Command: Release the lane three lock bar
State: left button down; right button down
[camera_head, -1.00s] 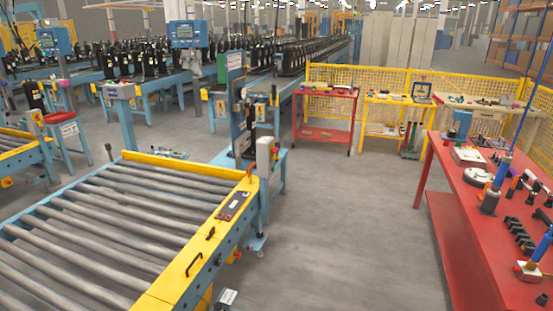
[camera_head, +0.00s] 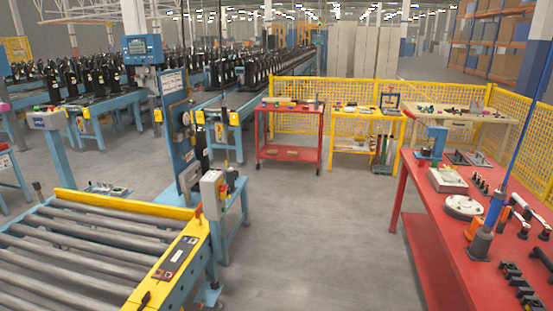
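Neither of my grippers shows in the head view. A roller conveyor (camera_head: 88,240) with grey rollers and a yellow side rail stands at the lower left. A dark control panel (camera_head: 176,257) and a small black handle (camera_head: 146,299) sit on its yellow rail. Farther back, conveyor lanes (camera_head: 238,103) carry rows of black compressors (camera_head: 222,68). I cannot tell which lane is lane three, and no lock bar can be made out for certain.
A blue post station (camera_head: 180,125) with a grey box (camera_head: 213,193) stands at the conveyor's end. A red workbench (camera_head: 435,213) with tools is at the right. A red cart (camera_head: 290,135) and yellow mesh fence (camera_head: 345,93) are behind. The grey floor (camera_head: 320,235) between is clear.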

aim_at(223, 195)
jog(key=i+l, duration=0.15)
jog(key=i, duration=0.35)
jog(key=i+l, duration=0.15)
jog(key=i, duration=0.4)
jog(key=i+l, duration=0.15)
jog(key=i, duration=0.35)
jog(key=i+j+u, duration=0.2)
jog(key=i+u, duration=0.15)
jog(key=i, duration=0.15)
jog(key=i+j+u, duration=0.1)
jog(key=i+u, duration=0.3)
jog(key=i+l+u, duration=0.1)
jog(key=i+u, duration=0.25)
jog(key=i, duration=0.2)
jog(key=i+j, duration=0.1)
jog(key=i, duration=0.25)
jog(key=u, duration=0.05)
